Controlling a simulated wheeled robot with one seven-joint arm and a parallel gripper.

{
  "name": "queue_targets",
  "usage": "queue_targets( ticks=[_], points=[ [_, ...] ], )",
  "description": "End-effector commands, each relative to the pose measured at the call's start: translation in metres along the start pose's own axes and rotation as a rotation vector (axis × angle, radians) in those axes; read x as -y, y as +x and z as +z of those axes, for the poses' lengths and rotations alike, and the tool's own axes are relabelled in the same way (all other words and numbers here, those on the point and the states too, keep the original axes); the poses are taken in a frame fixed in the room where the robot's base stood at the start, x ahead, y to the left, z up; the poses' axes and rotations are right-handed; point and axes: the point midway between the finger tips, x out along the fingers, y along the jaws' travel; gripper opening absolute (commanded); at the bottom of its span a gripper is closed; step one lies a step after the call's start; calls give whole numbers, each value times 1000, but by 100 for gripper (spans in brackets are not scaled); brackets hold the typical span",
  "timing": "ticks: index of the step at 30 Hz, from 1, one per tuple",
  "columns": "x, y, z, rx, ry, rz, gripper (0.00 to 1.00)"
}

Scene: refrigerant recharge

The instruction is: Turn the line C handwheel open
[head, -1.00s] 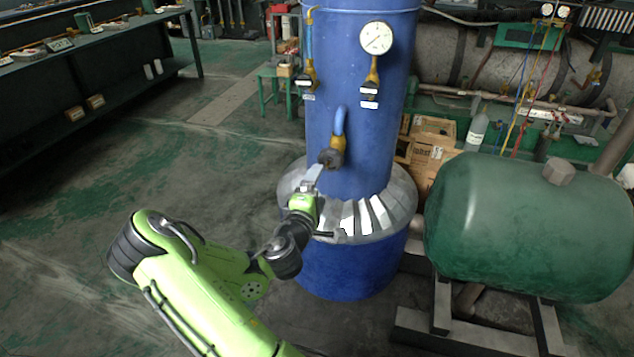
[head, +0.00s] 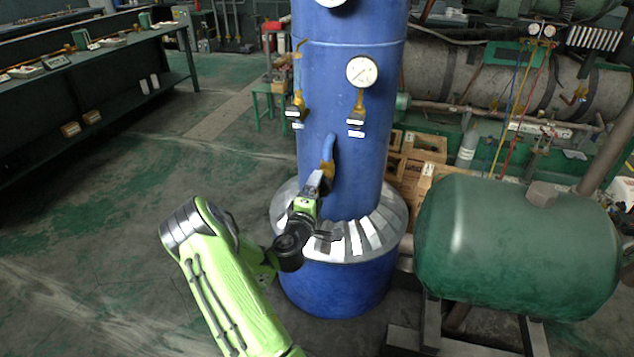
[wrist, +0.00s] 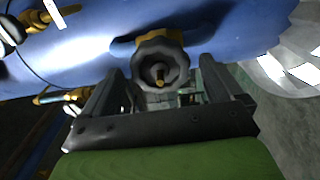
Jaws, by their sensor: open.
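A dark lobed handwheel (wrist: 150,52) with a brass centre stem faces me in the wrist view. It sits on a brass valve (head: 328,168) with a blue pipe, low on the blue tank (head: 352,75). I see no readable line label on it. My gripper (wrist: 160,78) is open, its two dark fingers left and right of the wheel with gaps on both sides. I cannot tell how far the fingertips reach around the rim. In the head view my gripper (head: 322,180) is at this valve and hides the wheel.
Two more brass valves with dark handles, one left (head: 296,108) and one right (head: 356,117), sit higher on the tank. A pressure gauge (head: 361,71) is above the right one. A silver collar (head: 375,232) rings the tank below my gripper. A green tank (head: 515,250) stands right.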

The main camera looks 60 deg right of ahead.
Motion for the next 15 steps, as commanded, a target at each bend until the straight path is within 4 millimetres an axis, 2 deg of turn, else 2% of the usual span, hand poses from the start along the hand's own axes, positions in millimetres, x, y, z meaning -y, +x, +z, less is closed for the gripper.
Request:
queue_targets(
  ticks=[1,12,15],
  points=[
    [-4,4,0,1,-1,0,92],
    [1,2,0,-1,-1,-1,37],
    [0,2,0,-1,-31,-2,37]
  ],
)
